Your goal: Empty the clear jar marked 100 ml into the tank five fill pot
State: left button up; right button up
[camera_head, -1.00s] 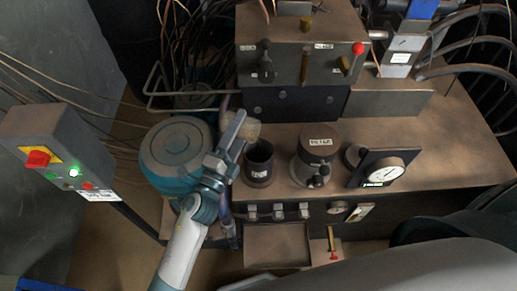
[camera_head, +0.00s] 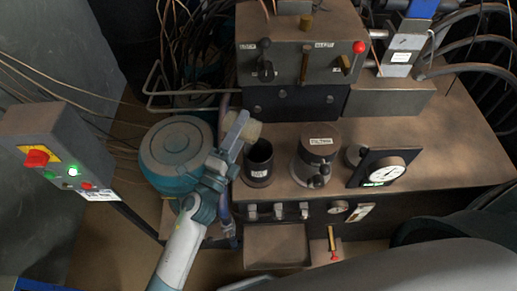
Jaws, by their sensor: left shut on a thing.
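My left gripper (camera_head: 240,134) is shut on a small pale, see-through jar (camera_head: 253,131). The jar looks tipped over, with its far end to the right, just above and behind the rim of a dark open pot (camera_head: 258,172). The pot stands upright on the brown bench top and has a white label too small to read. My gripper hides part of the jar, and its mark and contents cannot be made out. My right gripper is not in view.
A lidded dark canister (camera_head: 318,160) and a round gauge (camera_head: 385,171) stand right of the pot. A valve box (camera_head: 300,50) with levers rises behind. A teal drum (camera_head: 178,150) is left of the pot, and a switch box (camera_head: 57,150) further left.

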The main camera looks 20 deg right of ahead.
aim_at(250, 141)
pick_arm(q)
jog(key=shift+f, duration=0.1)
jog(key=shift+s+d+f+m, duration=0.1)
jog(key=shift+m, duration=0.5)
jog(key=shift+s+d+r+m+g+h, duration=0.2)
jog(key=shift+r+m+g+h, duration=0.15)
jog(key=shift+m, duration=0.65)
jog(key=shift+s+d+f+m, duration=0.1)
jog(key=shift+f+m, duration=0.3)
jog(key=shift+f, duration=0.05)
jog(key=shift+s+d+f+m+b, duration=0.1)
jog(key=shift+f+m+b, duration=0.05)
jog(key=shift+m+b, duration=0.2)
jog(key=m, duration=0.1)
jog(key=m+g+p, duration=0.1)
jog(key=m, duration=0.1)
jog(key=s+d+m+p, duration=0.1)
jog(key=shift+d+r+g+h, duration=0.1)
jog(key=shift+r+g+h, duration=0.25)
jog(key=shift+r, duration=0.05)
jog(key=m, duration=0.1)
jog(key=s+m+p, duration=0.1)
jog(key=m, duration=0.1)
jog(key=shift+d+g, duration=0.3)
jog(key=shift+d, duration=0.1)
jog(key=shift+f, duration=0.1)
jog(key=shift+w, duration=0.1)
